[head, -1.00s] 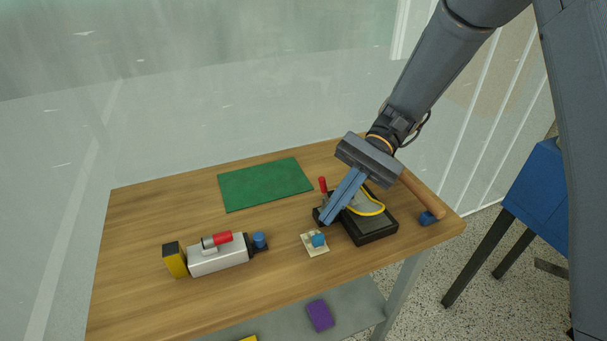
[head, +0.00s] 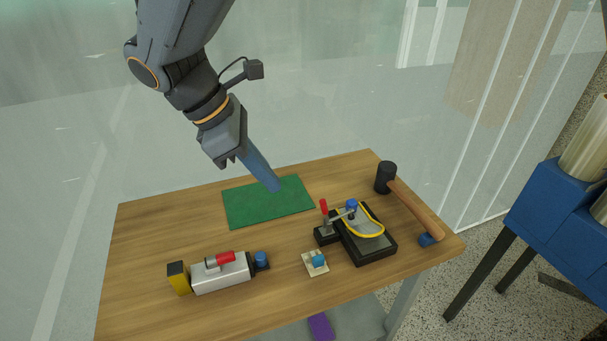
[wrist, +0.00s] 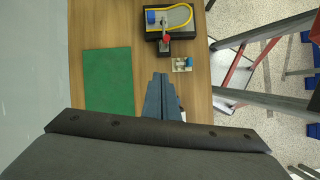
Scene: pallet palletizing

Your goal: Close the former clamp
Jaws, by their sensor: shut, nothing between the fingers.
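The former (head: 372,250) is a black block with a yellow loop on a grey top, at the right of the table. Its clamp (head: 326,229) stands at the block's left side, with the red handle upright. The clamp's bar reaches right over the former, with a blue piece (head: 351,205) at its end; whether it presses down cannot be told. The former also shows at the top of the wrist view (wrist: 184,46). My gripper (head: 275,188) is shut and empty, above the green mat and apart from the clamp. Its fingers also show in the wrist view (wrist: 161,76).
The green mat (head: 262,205) lies at the back. A silver device (head: 222,276) with a red handle is at front left. A small pale plate with a blue knob (head: 318,260) lies beside the former. A hammer (head: 413,212) lies at right. The table's middle is clear.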

